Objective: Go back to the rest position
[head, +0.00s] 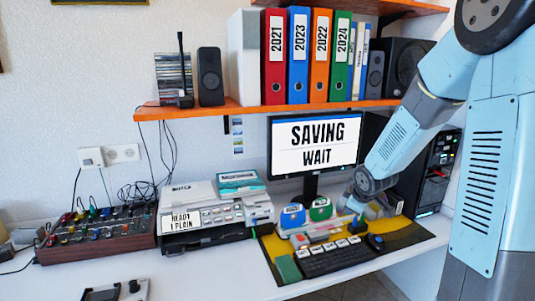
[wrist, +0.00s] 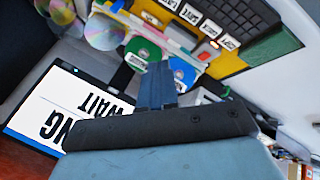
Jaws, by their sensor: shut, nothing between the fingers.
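My gripper (head: 378,208) is low over the right part of the desk, right of the monitor stand, by the back of the yellow mat. In the wrist view my gripper (wrist: 157,84) has its fingers together with nothing between them. A blue-labelled disc (head: 292,216) and a green-labelled disc (head: 320,209) stand in front of the monitor, left of my gripper. The wrist view also shows the green disc (wrist: 143,52) and the blue disc (wrist: 182,71) beyond the fingertips. The monitor (head: 315,145) reads "SAVING WAIT".
A shelf (head: 200,110) with binders and speakers hangs above the desk. A black computer tower (head: 434,170) stands close to my arm on the right. A keyboard (head: 332,258) lies on the yellow mat (head: 405,238). A printer (head: 205,212) and a mixer (head: 98,232) are to the left.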

